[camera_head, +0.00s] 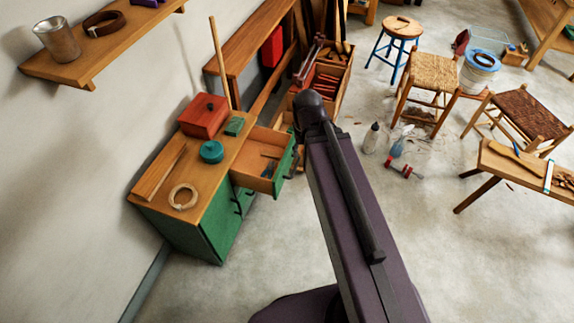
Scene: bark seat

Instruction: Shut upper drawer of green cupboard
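The green cupboard (212,232) stands against the wall at the left, with a wooden top. Its upper drawer (256,183) is pulled out to the right, showing a wooden inside with a few dark tools. The drawer has a green front (284,168) with a dark handle at its outer side. Below it, other green fronts with dark handles look closed. My arm rises from the bottom middle, its dark upper joint just right of the drawer front. I cannot make out my gripper; it seems hidden behind the arm.
A red box (203,116), a teal round tin (212,151) and a pale ring (183,196) lie on the cupboard top. A wooden crate (326,84) stands behind my arm. Stools (430,72) and a low bench (510,165) stand right.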

